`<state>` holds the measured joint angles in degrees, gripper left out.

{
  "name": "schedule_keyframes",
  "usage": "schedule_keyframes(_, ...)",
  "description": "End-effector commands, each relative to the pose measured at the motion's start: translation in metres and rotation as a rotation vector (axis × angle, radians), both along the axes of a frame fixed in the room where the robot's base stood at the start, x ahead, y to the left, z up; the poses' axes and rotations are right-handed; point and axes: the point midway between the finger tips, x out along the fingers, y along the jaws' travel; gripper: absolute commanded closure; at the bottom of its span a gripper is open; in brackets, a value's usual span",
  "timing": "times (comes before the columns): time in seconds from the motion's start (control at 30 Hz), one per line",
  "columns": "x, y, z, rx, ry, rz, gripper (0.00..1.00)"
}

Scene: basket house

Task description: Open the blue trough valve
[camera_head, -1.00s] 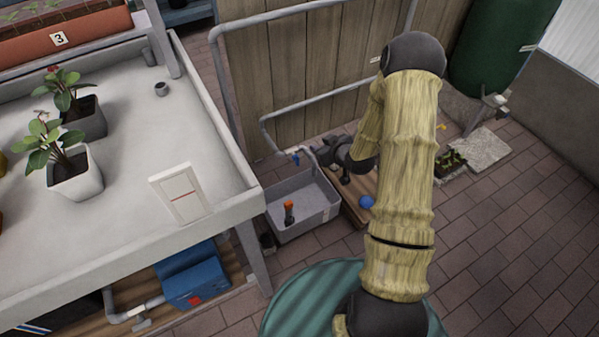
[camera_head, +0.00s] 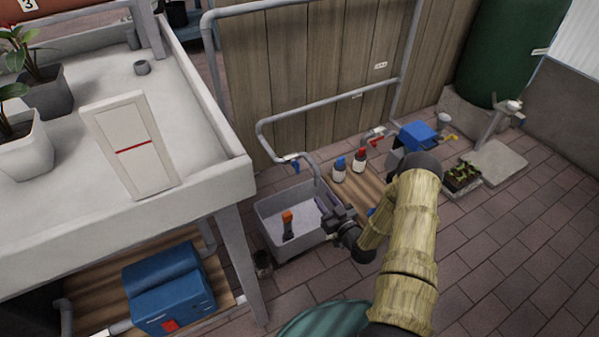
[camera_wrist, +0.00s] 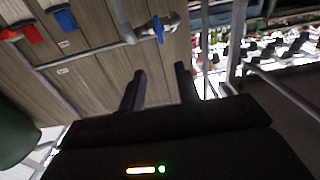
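The blue trough valve (camera_head: 294,163) is a small blue handle on the grey pipe above the grey trough (camera_head: 268,238). In the wrist view the blue valve handle (camera_wrist: 158,29) is at the top, beyond my fingertips and roughly in line with the gap between them. My gripper (camera_head: 328,211) is at the trough's right rim, lower than the valve and to its right. In the wrist view my gripper (camera_wrist: 160,82) has its two dark fingers apart, with nothing between them. The valve is clear of my fingers.
An orange-topped tool (camera_head: 287,224) stands in the trough. A wooden fence (camera_head: 300,65) backs the pipe. A white table (camera_head: 205,195) bounds the left. Paving lies open at right.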

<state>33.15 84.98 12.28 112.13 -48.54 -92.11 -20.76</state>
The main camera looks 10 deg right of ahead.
Motion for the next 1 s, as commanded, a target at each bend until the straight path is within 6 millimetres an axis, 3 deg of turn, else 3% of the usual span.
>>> schedule_keyframes(0.37, 0.013, 0.005, -0.002, -0.003, 0.001, 0.003, 0.67)
schedule_keyframes(1.0, 0.117, 0.039, -0.003, -0.003, 0.0, 0.003, 0.67)
